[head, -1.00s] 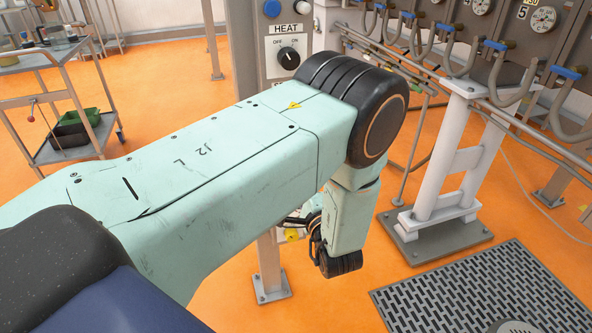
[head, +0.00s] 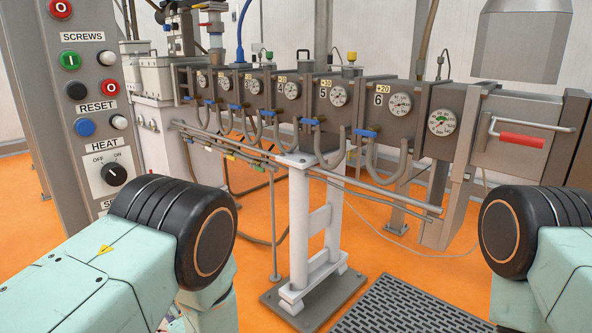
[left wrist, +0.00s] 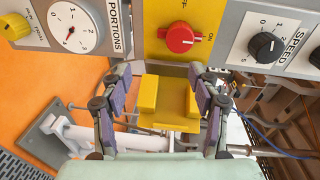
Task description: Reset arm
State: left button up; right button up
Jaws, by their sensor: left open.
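My left arm shows at the lower left of the head view, but its gripper is out of that picture. In the left wrist view my left gripper (left wrist: 158,78) is open, its two purple-padded fingers apart. A yellow block (left wrist: 163,100) shows between the fingers; I cannot tell whether it touches them or is part of the gripper. Beyond it is a yellow panel with a red knob (left wrist: 180,38). My right arm shows at the right edge of the head view; its gripper is out of the picture.
A control column (head: 101,85) with buttons and a HEAT knob (head: 114,174) stands at left. The extruder (head: 350,95) with gauges and blue-handled hoses spans the back. A white stand (head: 299,230) and floor grate (head: 405,312) lie between my arms. PORTIONS (left wrist: 73,27) and SPEED (left wrist: 264,46) dials flank the yellow panel.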

pick_arm(q)
jog(key=s+d+f+n+g+h, duration=0.2)
jog(key=s+f+n+g+h, duration=0.15)
jog(key=s+f, duration=0.35)
jog(key=s+d+f+n+g+h, duration=0.2)
jog(key=s+f+h, duration=0.3)
jog(key=s+f, duration=0.2)
jog(key=s+d+n+g+h, duration=0.1)
jog(key=s+g+h, duration=0.1)
jog(key=s, duration=0.9)
jog(key=s+d+f+n+g+h, duration=0.1)
jog(key=s+g, duration=0.3)
jog(key=s, duration=0.7)
jog(key=shift+d+n+h, duration=0.25)
jog(key=shift+n+h, duration=0.1)
jog(key=shift+h, duration=0.1)
jog(key=shift+w, duration=0.1)
